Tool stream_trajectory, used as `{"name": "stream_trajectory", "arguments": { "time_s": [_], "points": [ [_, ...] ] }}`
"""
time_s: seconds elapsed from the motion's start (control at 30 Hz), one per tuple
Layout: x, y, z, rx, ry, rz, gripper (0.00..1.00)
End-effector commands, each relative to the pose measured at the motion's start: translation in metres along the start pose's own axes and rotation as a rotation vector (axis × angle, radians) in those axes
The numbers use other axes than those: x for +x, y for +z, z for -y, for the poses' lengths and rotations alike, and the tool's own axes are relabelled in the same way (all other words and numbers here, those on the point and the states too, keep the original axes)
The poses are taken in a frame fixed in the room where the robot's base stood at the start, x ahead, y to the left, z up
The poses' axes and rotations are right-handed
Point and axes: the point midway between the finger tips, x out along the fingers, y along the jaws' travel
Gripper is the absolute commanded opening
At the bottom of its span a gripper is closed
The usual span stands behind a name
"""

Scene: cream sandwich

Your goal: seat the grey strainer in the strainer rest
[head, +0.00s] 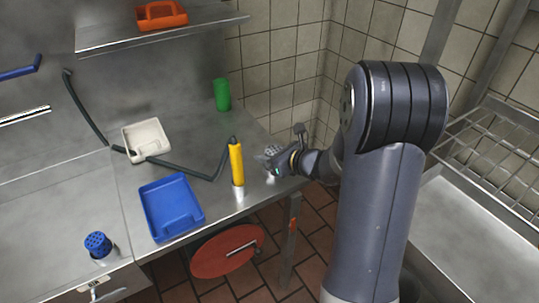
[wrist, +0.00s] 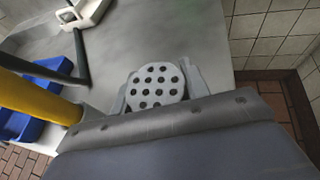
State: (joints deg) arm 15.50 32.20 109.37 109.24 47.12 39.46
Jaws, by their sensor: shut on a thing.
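The grey strainer (wrist: 157,86), a light grey piece with rows of dark round holes, is between the fingers of my gripper (wrist: 155,95) in the wrist view. In the head view the strainer (head: 272,150) shows small at my gripper (head: 270,160), near the right end of the steel counter. My gripper is shut on it. A pale patch shows just below the gripper; I cannot tell whether it is the strainer rest. The strainer's lower part is hidden.
A yellow cylinder (head: 236,163) stands upright just left of my gripper. A blue tray (head: 172,208), white container (head: 146,140), green cylinder (head: 221,94) and blue perforated piece (head: 97,243) are on the counter (head: 225,205). A dark hose (head: 190,172) runs across it.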

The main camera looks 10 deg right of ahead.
Motion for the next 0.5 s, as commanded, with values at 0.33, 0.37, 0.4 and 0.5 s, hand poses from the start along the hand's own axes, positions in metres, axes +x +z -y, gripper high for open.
{"name": "stream_trajectory", "arguments": {
  "time_s": [0.33,0.37,0.4,0.5],
  "points": [
    [0.0013,-0.0028,0.0001,-0.001,0.0,0.001,0.44],
    [0.0009,-0.0019,0.0001,-0.001,0.0,0.001,0.47],
    [0.0008,-0.0017,0.0001,-0.001,0.0,0.0,0.5],
    [0.0008,-0.0017,0.0001,0.0,0.0,0.0,0.58]
  ]
}}
